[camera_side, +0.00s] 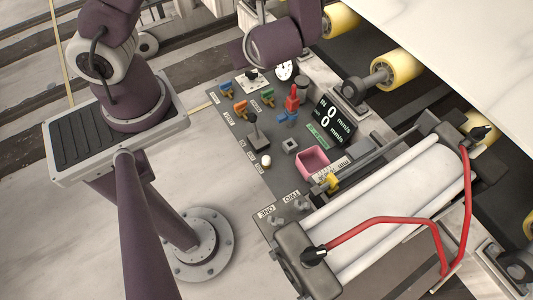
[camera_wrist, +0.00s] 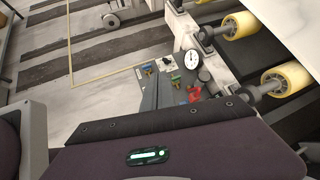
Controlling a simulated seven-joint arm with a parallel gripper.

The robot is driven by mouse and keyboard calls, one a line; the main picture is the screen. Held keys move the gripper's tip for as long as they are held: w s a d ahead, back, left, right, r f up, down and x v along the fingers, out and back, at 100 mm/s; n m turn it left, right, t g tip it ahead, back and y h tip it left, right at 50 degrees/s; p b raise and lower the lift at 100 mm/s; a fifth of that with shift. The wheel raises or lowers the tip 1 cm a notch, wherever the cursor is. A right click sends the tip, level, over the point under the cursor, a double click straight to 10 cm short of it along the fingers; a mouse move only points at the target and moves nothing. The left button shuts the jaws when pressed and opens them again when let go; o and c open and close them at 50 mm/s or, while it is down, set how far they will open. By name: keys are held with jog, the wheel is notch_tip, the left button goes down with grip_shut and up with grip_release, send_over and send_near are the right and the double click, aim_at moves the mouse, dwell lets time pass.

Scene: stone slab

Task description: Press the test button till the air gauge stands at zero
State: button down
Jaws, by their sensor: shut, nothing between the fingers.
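The air gauge (camera_side: 284,71) is a small white round dial at the far end of the dark control panel (camera_side: 247,190). The gauge also shows in the wrist view (camera_wrist: 192,59), too small to read its needle surely. Beside it a pale plate (camera_side: 252,80) carries a small dark control, also seen in the wrist view (camera_wrist: 167,63). A white round knob (camera_side: 266,160) stands nearer the panel's middle. No label lets me tell which is the test button. My gripper (camera_wrist: 156,78) is shut and empty, its grey fingers over the panel in the wrist view.
Blue, orange and green toggles (camera_side: 240,107), a red control (camera_side: 292,98), a black lever (camera_side: 254,124) and a pink tray (camera_side: 312,160) crowd the panel. A display (camera_side: 336,118) shows two zeros. A white roller (camera_side: 385,210) with red hoses lies right. Yellow rollers (camera_side: 397,68) stand behind.

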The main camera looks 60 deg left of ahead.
jog(key=w+d+f+m+t+h, duration=0.1)
jog(key=d+f+m+t, duration=0.1)
jog(key=f+m, duration=0.35)
jog(key=w+d+f+m+t, duration=0.2)
jog(key=d+f+m, duration=0.1)
jog(key=f+m, duration=0.3)
jog(key=m+h, duration=0.3)
jog(key=m, duration=0.4)
send_over(265, 161)
notch_tip(265, 161, down, 14)
jog(key=shift+r, duration=0.2)
jog(key=shift+f, duration=0.1)
jog(key=shift+f, duration=4.3)
jog(key=shift+f, duration=0.1)
jog(key=shift+f, duration=0.3)
